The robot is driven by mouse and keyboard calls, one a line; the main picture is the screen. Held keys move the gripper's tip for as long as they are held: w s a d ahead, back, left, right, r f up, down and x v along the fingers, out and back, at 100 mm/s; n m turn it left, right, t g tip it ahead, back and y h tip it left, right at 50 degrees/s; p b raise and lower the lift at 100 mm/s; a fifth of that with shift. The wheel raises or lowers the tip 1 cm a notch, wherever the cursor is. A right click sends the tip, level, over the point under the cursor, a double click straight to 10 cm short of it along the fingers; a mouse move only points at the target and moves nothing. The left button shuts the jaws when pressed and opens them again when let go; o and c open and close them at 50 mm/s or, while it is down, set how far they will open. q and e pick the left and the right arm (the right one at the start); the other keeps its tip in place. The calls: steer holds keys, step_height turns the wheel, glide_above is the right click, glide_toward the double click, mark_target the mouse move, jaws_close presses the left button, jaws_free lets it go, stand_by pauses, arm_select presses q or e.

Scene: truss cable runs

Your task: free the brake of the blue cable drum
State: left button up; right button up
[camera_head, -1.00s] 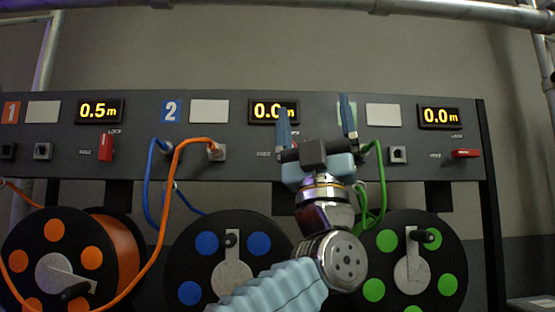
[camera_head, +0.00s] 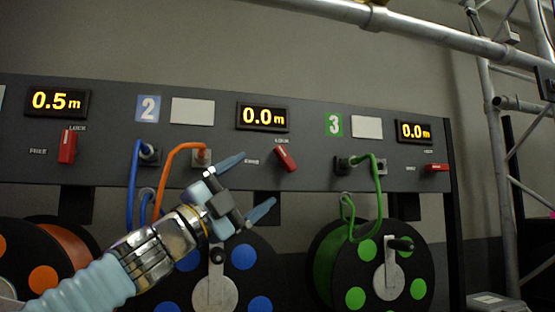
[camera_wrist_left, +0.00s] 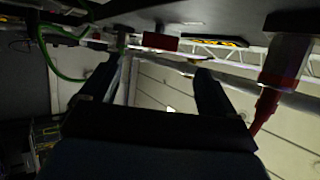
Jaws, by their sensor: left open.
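The blue drum (camera_head: 257,282) stands low in the middle of the head view, partly behind my left arm. Its red brake lever (camera_head: 285,157) sits on the panel below the middle 0.0 m display. The lever is tilted, its upper end leaning left, between the LOCK mark above and the FREE mark at left. My left gripper (camera_head: 246,186) is open and empty, fingers pointing right, to the lower left of the lever and apart from it. My right gripper is not in view.
An orange cable (camera_head: 170,165) and a blue cable (camera_head: 131,185) hang from the panel (camera_head: 230,145) near my gripper. The green cable (camera_head: 378,195) hangs at right, above the green drum (camera_head: 330,262). The orange drum's lever (camera_head: 68,147) stands upright; the green drum's lever (camera_head: 437,168) lies level.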

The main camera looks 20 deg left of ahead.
mark_target(283, 161)
arm_select(q)
steer(key=p+x, duration=0.2)
steer(key=x, duration=0.7)
steer(key=shift+d+r+p, duration=0.1)
steer(key=shift+p, duration=0.3)
steer(key=shift+c, duration=0.3)
steer(key=c, duration=0.9)
steer(key=shift+f+t+b, duration=0.4)
steer(key=shift+b, duration=0.8)
steer(key=shift+c, duration=0.5)
steer(key=shift+r+n+t+b, duration=0.15)
steer(key=shift+n+t+b, duration=0.15)
steer(key=shift+n+b, duration=0.2)
steer(key=shift+d+r, duration=0.1)
steer(key=o, duration=1.1)
steer(key=shift+c, duration=0.2)
